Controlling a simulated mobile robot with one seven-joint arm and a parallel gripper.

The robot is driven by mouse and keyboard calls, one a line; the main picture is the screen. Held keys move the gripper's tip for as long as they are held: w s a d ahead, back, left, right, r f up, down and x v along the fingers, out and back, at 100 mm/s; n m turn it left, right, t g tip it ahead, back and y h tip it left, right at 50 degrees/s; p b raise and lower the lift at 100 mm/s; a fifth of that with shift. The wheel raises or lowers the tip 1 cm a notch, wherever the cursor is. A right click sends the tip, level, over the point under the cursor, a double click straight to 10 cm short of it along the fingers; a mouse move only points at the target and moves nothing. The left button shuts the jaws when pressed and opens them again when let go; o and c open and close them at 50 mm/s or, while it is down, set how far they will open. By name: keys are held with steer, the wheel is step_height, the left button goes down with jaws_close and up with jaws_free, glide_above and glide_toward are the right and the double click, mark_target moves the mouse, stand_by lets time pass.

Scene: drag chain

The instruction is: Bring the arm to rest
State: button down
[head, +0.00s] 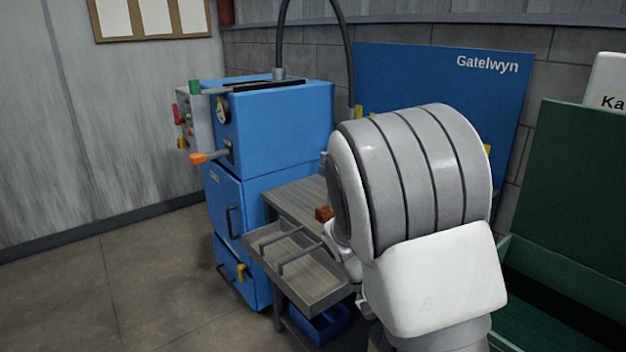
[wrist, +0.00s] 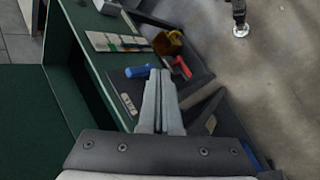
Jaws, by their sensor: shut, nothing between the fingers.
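My gripper (wrist: 159,75) shows in the wrist view with its two pale fingers closed together. Nothing is between them. The fingertips appear over a dark surface beside a blue-handled item (wrist: 138,71) and a red-handled item (wrist: 182,67); whether they touch anything I cannot tell. In the head view my raised, bent arm fills the middle right. It hides my gripper and part of the workbench behind it.
A blue machine (head: 275,130) stands left of my arm, beside a bench with an open drawer (head: 318,285). Green furniture (head: 575,190) is close on the right. The wrist view shows a yellow container (wrist: 168,42). Floor (head: 130,275) is clear at left.

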steer(key=s+a+r+t+y+p, duration=0.1)
steer(key=s+r+t+y, duration=0.1)
steer(key=r, duration=0.5)
steer(key=s+a+r+n+t+y+p, duration=0.1)
steer(key=s+r+t+y+p, duration=0.1)
steer(key=s+r+t, duration=0.2)
steer(key=s+a+r+n+t+y+p, duration=0.1)
steer(key=s+r+t+y+p, duration=0.1)
steer(key=s+r, duration=0.4)
step_height(320, 180, up, 5)
steer(key=shift+s+f+t+y, duration=0.1)
steer(key=shift+s+t+y, duration=0.25)
steer(key=shift+t, duration=0.35)
